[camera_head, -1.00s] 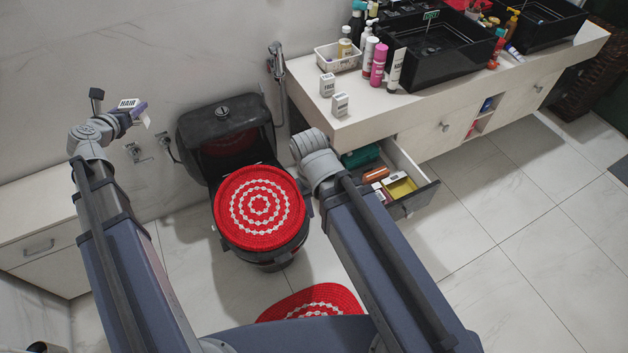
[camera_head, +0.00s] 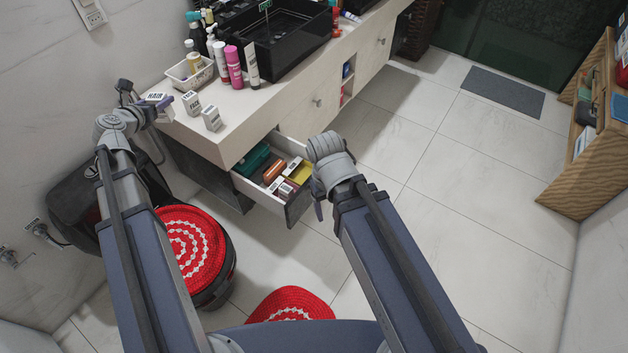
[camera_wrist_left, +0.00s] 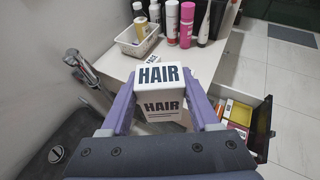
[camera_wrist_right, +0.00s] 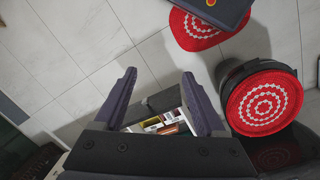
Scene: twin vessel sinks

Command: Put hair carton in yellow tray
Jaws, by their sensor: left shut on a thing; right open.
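The hair carton (camera_wrist_left: 160,90) is a white box with dark "HAIR" lettering. My left gripper (camera_head: 157,104) is shut on it and holds it in the air at the left end of the counter; the carton (camera_head: 157,97) also shows in the head view. The yellow tray (camera_head: 299,173) lies in the open drawer (camera_head: 243,187), partly hidden by my right arm. It also shows in the left wrist view (camera_wrist_left: 239,112) at right, beyond the carton. My right gripper (camera_wrist_right: 158,92) is open and empty, and the drawer's contents show between its fingers.
Two small white cartons (camera_head: 211,118) stand on the counter (camera_head: 240,115) near a white basket (camera_head: 190,74) and several bottles. The drawer also holds a green item (camera_head: 252,160) and an orange item (camera_head: 273,171). The toilet (camera_head: 190,250) has a red cover.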

